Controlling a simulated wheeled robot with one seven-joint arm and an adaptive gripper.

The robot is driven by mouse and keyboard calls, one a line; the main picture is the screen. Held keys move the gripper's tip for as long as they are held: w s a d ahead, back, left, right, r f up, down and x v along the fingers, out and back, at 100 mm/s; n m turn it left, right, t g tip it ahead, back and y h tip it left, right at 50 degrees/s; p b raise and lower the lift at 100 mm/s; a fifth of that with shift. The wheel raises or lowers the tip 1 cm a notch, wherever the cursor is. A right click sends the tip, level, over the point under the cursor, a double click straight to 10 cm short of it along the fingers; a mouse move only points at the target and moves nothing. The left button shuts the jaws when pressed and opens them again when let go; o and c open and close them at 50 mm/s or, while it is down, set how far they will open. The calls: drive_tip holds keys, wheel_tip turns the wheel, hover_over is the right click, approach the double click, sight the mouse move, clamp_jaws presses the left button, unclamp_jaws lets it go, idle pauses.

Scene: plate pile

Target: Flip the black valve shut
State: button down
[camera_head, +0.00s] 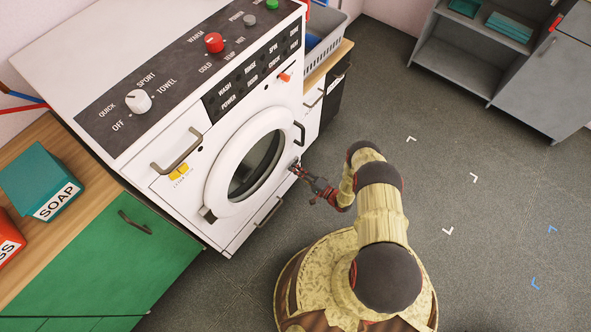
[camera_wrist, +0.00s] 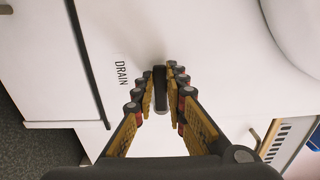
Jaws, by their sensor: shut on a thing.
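The black valve (camera_wrist: 161,90) is a short dark lever on the white front of the washing machine (camera_head: 150,180), beside the printed word DRAIN. In the wrist view it lies between the two fingers of my gripper (camera_wrist: 162,84), which are shut on it. In the head view my gripper (camera_head: 298,170) is at the lower right of the machine's front, just right of the round door (camera_head: 218,172). There the fingers mostly hide the valve.
A drawer handle (camera_head: 268,212) sits below the round door. A green cabinet (camera_head: 130,255) with a soap box (camera_head: 40,182) stands at the left. A grey shelf (camera_head: 480,60) stands at the back right. The floor (camera_head: 480,215) to the right is clear.

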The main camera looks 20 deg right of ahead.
drive_tip(key=shift+f, duration=0.15)
drive_tip(key=c, duration=1.8)
unclamp_jaws()
drive_tip(key=shift+s, duration=0.1)
drive_tip(key=v, duration=1.2)
drive_tip(key=shift+n, duration=0.3)
